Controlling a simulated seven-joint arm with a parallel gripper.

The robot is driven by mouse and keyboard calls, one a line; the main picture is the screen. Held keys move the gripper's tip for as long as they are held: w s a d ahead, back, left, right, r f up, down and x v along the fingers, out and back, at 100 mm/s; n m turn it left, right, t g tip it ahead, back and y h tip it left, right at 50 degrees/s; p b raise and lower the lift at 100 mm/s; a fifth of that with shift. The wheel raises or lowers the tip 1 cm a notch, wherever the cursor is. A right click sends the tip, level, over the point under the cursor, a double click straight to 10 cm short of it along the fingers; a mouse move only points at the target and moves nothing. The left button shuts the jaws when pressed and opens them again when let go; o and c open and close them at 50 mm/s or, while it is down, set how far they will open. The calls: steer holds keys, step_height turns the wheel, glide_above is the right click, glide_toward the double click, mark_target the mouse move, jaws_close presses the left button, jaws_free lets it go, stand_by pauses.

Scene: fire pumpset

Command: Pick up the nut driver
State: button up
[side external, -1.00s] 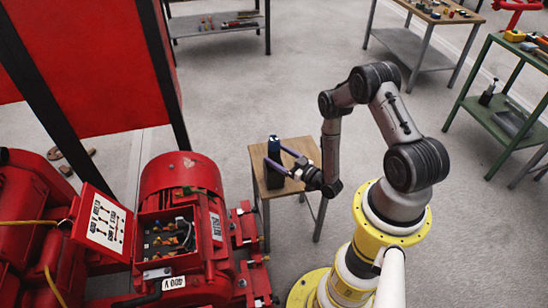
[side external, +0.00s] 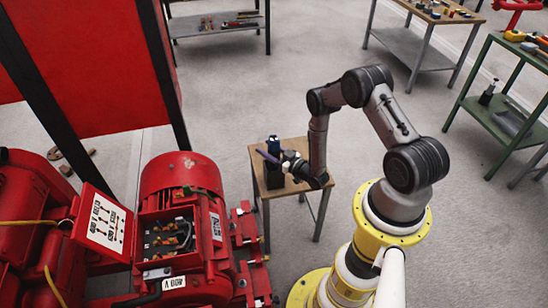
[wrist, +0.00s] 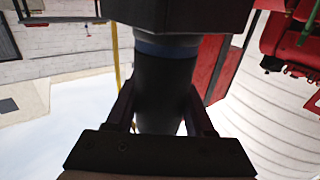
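The nut driver seems to be the dark upright tool with a blue top (side external: 273,145) on a small wooden table in the side external view. It stands in or on a black block (side external: 273,178). In the wrist view its dark, round body (wrist: 163,95) fills the middle, with a blue-grey collar at a black block (wrist: 180,14). My gripper (side external: 270,156) is level with its upper part. In the wrist view my gripper's fingers (wrist: 162,100) flank the body closely on both sides. I cannot tell whether they press on it.
The small wooden table (side external: 313,160) is otherwise bare. A red motor with an open terminal box (side external: 180,180) stands just to its left. A green bench (side external: 500,125) and a wooden-topped table (side external: 425,15) stand farther off. Grey floor lies free between.

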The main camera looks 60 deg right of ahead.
jaws_close()
steer(key=shift+r, duration=0.15)
